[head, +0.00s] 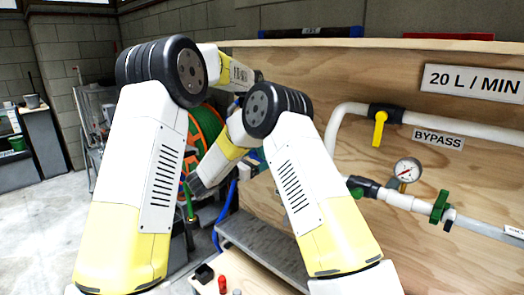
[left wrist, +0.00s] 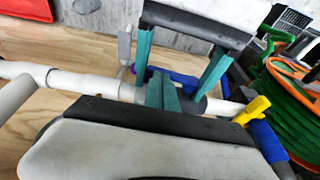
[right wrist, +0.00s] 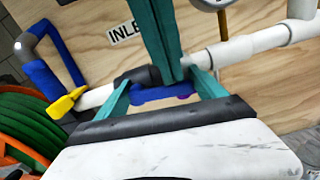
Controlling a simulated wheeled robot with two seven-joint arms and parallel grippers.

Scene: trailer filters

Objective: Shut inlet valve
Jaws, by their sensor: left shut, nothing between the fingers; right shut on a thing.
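The inlet valve has a blue handle, which shows in the right wrist view (right wrist: 165,93) and the left wrist view (left wrist: 182,80), beside its dark body (right wrist: 138,76) on the white pipe. My right gripper (right wrist: 160,85) has its two teal fingers at the two ends of the handle, shut on it. My left gripper (left wrist: 162,92) has its fingers together, with nothing between them. Its tips are close to the handle, between the right fingers; I cannot tell whether they touch it. In the head view my arms hide the valve.
A yellow handle (right wrist: 62,105) sits where the blue hose (right wrist: 48,80) meets the pipe, close to my grippers. An orange and green hose reel (left wrist: 285,105) stands beside. In the head view, a yellow bypass handle (head: 379,128), a gauge (head: 407,170) and a green valve handle (head: 440,206) line the plywood panel.

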